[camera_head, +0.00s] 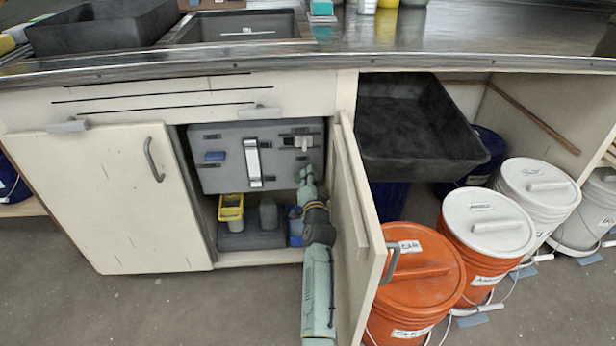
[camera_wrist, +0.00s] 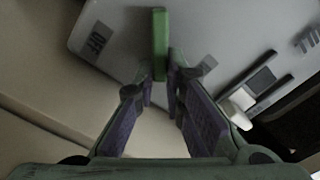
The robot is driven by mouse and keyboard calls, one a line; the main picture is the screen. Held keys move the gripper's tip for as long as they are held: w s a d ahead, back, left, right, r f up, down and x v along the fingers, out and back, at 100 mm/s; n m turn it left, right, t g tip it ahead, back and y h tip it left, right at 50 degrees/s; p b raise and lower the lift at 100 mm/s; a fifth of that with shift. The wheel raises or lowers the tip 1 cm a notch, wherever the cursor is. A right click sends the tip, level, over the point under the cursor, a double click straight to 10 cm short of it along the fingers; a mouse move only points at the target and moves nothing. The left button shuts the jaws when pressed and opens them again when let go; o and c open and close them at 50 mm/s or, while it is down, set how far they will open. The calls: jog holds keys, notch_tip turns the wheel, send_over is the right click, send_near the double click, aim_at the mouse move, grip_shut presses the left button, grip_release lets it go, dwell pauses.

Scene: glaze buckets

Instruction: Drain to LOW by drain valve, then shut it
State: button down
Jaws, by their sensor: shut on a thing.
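A grey panel (camera_head: 225,140) stands inside the open cabinet under the counter. It carries a tall pale upright strip (camera_head: 253,163), a blue part (camera_head: 214,156) and a pale fitting (camera_head: 303,142) at upper right. My gripper (camera_head: 305,178) is at the panel's lower right side, partly hidden by my own arm. In the wrist view my gripper (camera_wrist: 161,76) is shut on a narrow green handle (camera_wrist: 159,40) in front of the grey panel (camera_wrist: 125,25). An OFF label (camera_wrist: 98,40) is left of the handle. I cannot read any level or tell whether the valve is open.
The open cabinet door (camera_head: 362,225) stands close to the right of my arm. A yellow container (camera_head: 231,212) sits low in the cabinet. Orange buckets (camera_head: 418,275) and white-lidded ones stand right of the door, near a black tray (camera_head: 415,125). The floor in front is clear.

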jog(key=m, duration=0.2)
jog(key=f+m, duration=0.1)
jog(key=m, duration=0.4)
jog(key=shift+d+f+m, duration=0.15)
jog(key=shift+d+m, duration=0.15)
dwell(0.5)
jog(key=c, duration=1.7)
grip_release()
jog(key=shift+f, duration=0.15)
jog(key=shift+o, duration=0.2)
